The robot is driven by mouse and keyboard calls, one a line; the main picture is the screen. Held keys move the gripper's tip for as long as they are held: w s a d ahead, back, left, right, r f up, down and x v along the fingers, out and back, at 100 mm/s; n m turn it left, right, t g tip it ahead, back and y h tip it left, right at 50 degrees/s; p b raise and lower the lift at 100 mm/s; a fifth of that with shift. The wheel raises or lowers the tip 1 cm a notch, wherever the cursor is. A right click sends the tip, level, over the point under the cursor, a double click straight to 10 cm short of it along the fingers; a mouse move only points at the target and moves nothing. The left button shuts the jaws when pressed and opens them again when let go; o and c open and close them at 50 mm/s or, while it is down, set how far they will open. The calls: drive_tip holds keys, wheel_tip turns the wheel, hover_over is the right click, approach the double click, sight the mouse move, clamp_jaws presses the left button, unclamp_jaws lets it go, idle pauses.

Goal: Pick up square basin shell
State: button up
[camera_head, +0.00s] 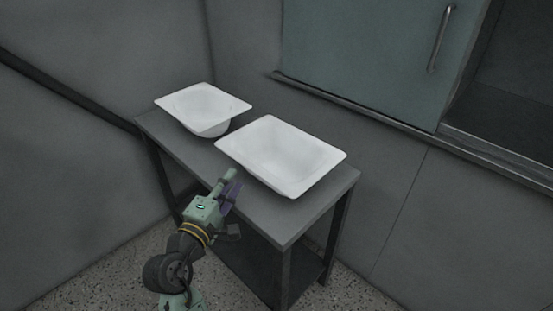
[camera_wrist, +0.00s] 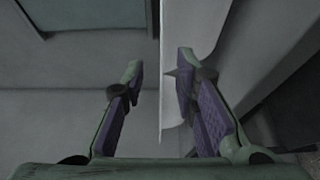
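Two white basin shells stand on a dark grey table. The nearer one, a squarish shell (camera_head: 282,155) with rounded corners and a wide flat rim, is at the right end; I take it as the square basin shell. The other shell (camera_head: 203,106) has a squarish rim and a rounder bowl below, farther left. My gripper (camera_head: 232,185) is at the table's front edge, just left of and below the nearer shell's front rim. In the wrist view, my gripper (camera_wrist: 160,82) is open, and a pale rim edge (camera_wrist: 174,60) shows between the fingers, closer to the right finger. Contact cannot be told.
The table (camera_head: 308,220) has a bare strip along its front and a small gap between the shells. Grey walls stand behind and left. A greenish sliding panel (camera_head: 370,60) with a metal handle (camera_head: 441,38) and a ledge is at the back right.

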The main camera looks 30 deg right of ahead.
drive_tip(key=p+x, duration=0.2)
drive_tip(key=x, duration=0.4)
drive_tip(key=shift+s+d, duration=0.15)
drive_tip(key=shift+s, duration=0.1)
drive_tip(key=shift+w+d+f, duration=0.15)
drive_tip(key=shift+w, duration=0.05)
drive_tip(key=shift+c, duration=0.2)
clamp_jaws()
idle(0.5)
